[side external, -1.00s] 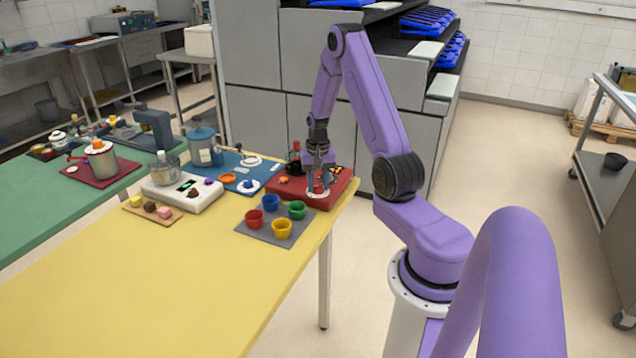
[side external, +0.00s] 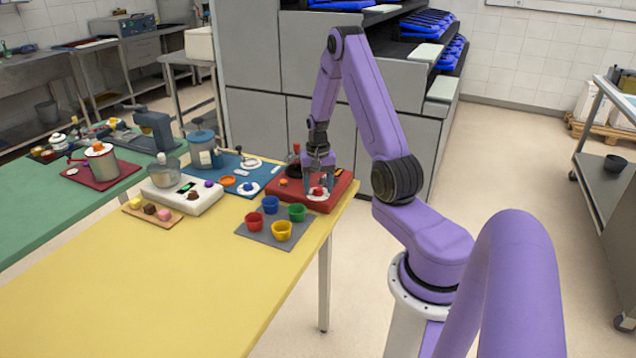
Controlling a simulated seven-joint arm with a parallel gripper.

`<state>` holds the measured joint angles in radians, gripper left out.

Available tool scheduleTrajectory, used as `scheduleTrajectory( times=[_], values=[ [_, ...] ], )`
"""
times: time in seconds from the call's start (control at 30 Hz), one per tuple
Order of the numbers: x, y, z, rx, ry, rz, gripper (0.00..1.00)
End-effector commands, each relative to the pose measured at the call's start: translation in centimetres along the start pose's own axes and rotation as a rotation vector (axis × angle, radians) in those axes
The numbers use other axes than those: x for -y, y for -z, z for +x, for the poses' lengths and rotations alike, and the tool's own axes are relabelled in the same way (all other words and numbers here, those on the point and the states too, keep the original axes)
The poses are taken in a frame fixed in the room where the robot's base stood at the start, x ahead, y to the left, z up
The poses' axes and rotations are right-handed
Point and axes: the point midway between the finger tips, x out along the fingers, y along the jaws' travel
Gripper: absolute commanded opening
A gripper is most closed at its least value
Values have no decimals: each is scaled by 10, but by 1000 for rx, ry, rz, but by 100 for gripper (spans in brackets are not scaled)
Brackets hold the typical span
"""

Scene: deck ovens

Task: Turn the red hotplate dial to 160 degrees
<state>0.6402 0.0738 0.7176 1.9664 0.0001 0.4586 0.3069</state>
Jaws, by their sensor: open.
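The red hotplate (side external: 338,196) sits at the far right corner of the yellow table. Its red dial (side external: 318,191) stands on a pale round disc (side external: 317,197) at the hotplate's front. My gripper (side external: 319,187) points down over the dial, with its open fingers on either side of it. I cannot tell whether the fingers touch the dial. The dial's angle marks are too small to read. A dark flask (side external: 295,170) on the hotplate is partly hidden behind my gripper.
A white scale (side external: 200,201) and a blue mat (side external: 268,172) lie further left. The front of the yellow table (side external: 130,290) is clear. Grey deck ovens (side external: 255,55) stand behind.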

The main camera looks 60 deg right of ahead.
Motion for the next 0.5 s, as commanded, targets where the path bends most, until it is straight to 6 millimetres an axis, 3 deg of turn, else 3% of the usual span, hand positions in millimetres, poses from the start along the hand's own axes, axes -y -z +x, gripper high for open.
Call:
scheduleTrajectory(
  times=[0.27,0.5],
  values=[
    [0,1,-23,-5,2,0,61],
    [1,2,-71,-7,2,0,61]
  ],
)
